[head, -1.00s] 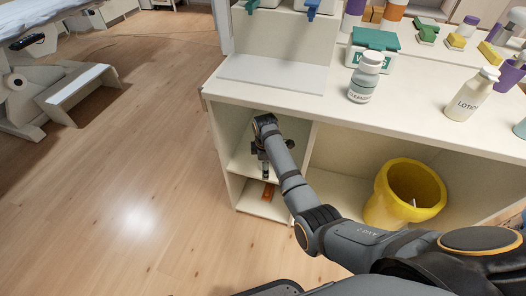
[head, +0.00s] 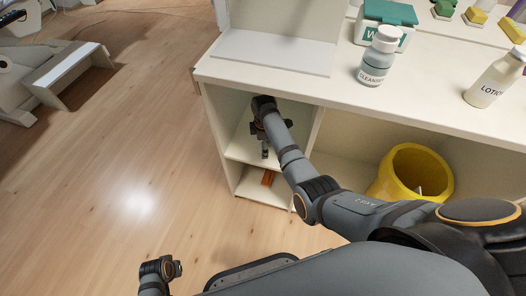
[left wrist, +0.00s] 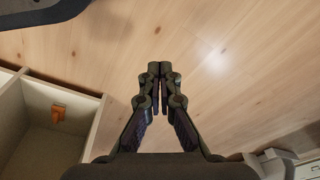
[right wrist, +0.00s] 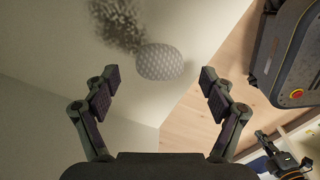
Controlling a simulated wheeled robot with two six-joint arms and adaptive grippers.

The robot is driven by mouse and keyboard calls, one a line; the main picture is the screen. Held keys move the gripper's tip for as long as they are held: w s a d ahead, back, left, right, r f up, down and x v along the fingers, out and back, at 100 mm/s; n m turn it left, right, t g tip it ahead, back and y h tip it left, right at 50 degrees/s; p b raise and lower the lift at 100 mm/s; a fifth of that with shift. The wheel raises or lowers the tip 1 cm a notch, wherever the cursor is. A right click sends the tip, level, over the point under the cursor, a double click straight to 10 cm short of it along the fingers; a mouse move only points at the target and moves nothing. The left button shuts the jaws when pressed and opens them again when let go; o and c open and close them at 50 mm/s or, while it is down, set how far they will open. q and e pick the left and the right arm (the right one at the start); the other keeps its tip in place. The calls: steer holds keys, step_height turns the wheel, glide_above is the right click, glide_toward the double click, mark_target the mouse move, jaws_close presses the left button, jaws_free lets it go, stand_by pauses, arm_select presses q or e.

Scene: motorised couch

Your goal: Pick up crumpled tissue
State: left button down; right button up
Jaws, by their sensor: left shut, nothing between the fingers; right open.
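A pale, dotted, rounded lump (right wrist: 160,62), which may be the crumpled tissue, rests on a cream surface in the right wrist view. My right gripper (right wrist: 160,76) is open, with its fingers apart on either side of the lump's line and the lump ahead of it. In the head view my right gripper (head: 265,142) reaches down into the cabinet's upper left compartment; the lump cannot be made out there. My left gripper (left wrist: 160,70) is shut and empty above the wooden floor.
The white cabinet (head: 250,78) has a shelf and side walls close around my right gripper. An orange object (head: 267,178) lies in the lower compartment. A yellow bin (head: 381,185) stands to the right. Cleanser (head: 377,58) and lotion (head: 492,84) bottles stand on top.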

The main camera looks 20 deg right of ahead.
step_height(320, 180, down, 2)
steer(key=shift+w+f+b, duration=0.1)
steer(key=shift+f+b, duration=0.05)
steer(key=shift+b, duration=0.15)
steer(key=shift+f, duration=0.15)
arm_select(q)
steer(key=r, duration=0.2)
steer(key=w+d+r, duration=0.1)
steer(key=shift+r, duration=0.15)
arm_select(e)
steer(key=shift+c, duration=0.2)
steer(key=c, duration=0.8)
